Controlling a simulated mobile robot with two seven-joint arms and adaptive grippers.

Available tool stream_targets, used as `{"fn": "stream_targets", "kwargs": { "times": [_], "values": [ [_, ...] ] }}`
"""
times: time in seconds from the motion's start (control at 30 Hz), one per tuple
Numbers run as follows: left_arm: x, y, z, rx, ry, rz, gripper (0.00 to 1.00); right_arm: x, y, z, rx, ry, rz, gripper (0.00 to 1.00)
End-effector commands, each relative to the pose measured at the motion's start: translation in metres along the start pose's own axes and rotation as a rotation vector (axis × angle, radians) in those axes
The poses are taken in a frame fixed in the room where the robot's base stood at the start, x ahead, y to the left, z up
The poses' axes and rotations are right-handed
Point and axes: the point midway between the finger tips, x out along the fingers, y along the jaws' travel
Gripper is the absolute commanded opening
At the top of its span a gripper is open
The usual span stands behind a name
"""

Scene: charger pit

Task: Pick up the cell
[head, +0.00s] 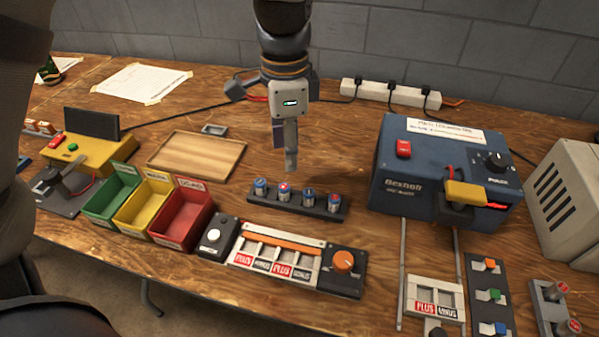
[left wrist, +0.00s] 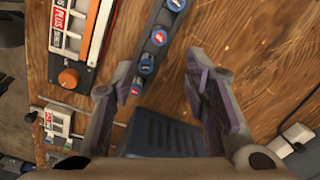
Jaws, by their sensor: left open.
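Several short cells, blue with differently coloured tops, stand upright in a dark rack (head: 296,201). They include a left-end cell (head: 260,187) and a right-end cell (head: 333,201). My left gripper (head: 290,160) points down above and just behind the rack in the head view, apart from it. In the left wrist view my left gripper (left wrist: 160,62) is open with nothing held. There the row of cells (left wrist: 147,63) lies toward the left finger, and the end cell (left wrist: 137,86) is partly hidden by that finger. Which cell is meant cannot be told.
A slotted tray (head: 275,256) with an orange knob stands in front of the rack. Green, yellow and red bins (head: 181,218) and a wooden tray (head: 222,155) are at left. A blue charger box (head: 400,190) stands at right, and a power strip (head: 390,92) behind.

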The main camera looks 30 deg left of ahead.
Motion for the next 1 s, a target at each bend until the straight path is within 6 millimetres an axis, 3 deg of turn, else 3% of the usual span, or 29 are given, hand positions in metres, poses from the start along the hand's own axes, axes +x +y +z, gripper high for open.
{"fn": "stream_targets", "kwargs": {
  "times": [0.03,0.1,0.5,0.8,1.0],
  "values": [
    [0.018,0.001,0.002,-0.001,-0.01,0.012,0.42,0.004,0.0,0.004,0.0,-0.017,0.001,0.4],
    [0.034,0.001,0.001,-0.002,-0.01,0.011,0.42,0.006,0.0,0.006,0.0,-0.026,0.001,0.4],
    [0.099,-0.005,0.006,-0.002,-0.007,0.008,0.42,0.016,0.001,0.013,0.0,-0.056,0.002,0.4],
    [0.107,-0.005,0.006,-0.001,-0.002,0.001,0.42,0.016,0.001,0.013,0.0,-0.057,0.002,0.4],
    [0.106,-0.005,0.006,-0.001,-0.002,0.002,0.0,0.016,0.001,0.013,0.0,-0.057,0.002,0.4]
  ]
}}
